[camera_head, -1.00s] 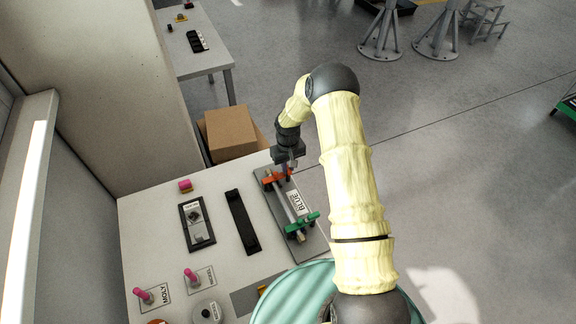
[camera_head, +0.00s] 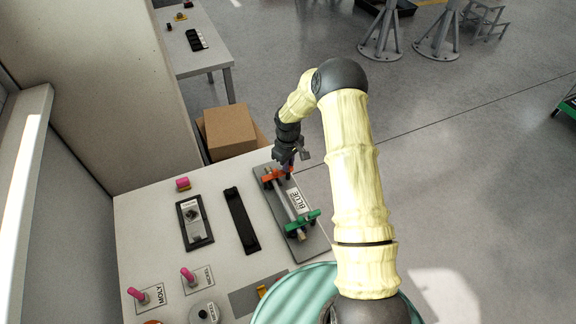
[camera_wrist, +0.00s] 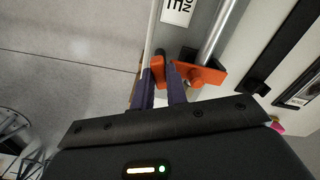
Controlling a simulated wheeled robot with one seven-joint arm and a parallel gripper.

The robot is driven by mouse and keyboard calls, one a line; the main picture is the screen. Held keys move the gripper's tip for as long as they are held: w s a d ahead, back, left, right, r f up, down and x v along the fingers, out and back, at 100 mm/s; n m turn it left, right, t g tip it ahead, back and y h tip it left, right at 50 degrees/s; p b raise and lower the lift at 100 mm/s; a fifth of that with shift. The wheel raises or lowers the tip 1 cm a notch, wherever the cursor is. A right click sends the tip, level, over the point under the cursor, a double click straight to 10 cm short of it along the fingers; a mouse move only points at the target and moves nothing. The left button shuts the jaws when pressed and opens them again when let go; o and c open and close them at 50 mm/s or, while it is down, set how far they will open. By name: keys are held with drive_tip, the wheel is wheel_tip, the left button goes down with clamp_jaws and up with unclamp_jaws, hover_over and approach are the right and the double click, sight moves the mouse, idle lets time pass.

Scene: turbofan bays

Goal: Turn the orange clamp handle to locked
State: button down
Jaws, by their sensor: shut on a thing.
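The orange clamp (camera_head: 270,175) stands at the far end of a grey plate (camera_head: 317,244) on the bench. In the wrist view its orange handle (camera_wrist: 158,70) sits between the two purple fingers, and its orange body (camera_wrist: 205,74) is just to the right against a silver rod. My gripper (camera_wrist: 160,88) is shut on the handle. In the head view my gripper (camera_head: 288,165) is tilted over the clamp and hides part of the handle. A green clamp (camera_head: 302,221) holds the near end of the rod.
A label reading BLUE (camera_head: 298,199) lies beside the rod. A black bar (camera_head: 241,220) and a black-framed panel (camera_head: 195,222) lie to the left. Pink-topped pegs (camera_head: 138,294) stand at the near left. A cardboard box (camera_head: 228,132) is beyond the bench.

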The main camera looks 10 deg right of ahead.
drive_tip(key=n+b, duration=0.1)
drive_tip(key=n, duration=0.5)
drive_tip(key=shift+n, duration=0.3)
drive_tip(key=n, duration=0.6)
drive_tip(key=shift+r, duration=0.1)
drive_tip(key=c, duration=1.4)
unclamp_jaws()
drive_tip(key=shift+b, duration=0.3)
wheel_tip(320, 180, up, 17)
drive_tip(key=b, duration=0.3)
drive_tip(key=shift+r, duration=0.15)
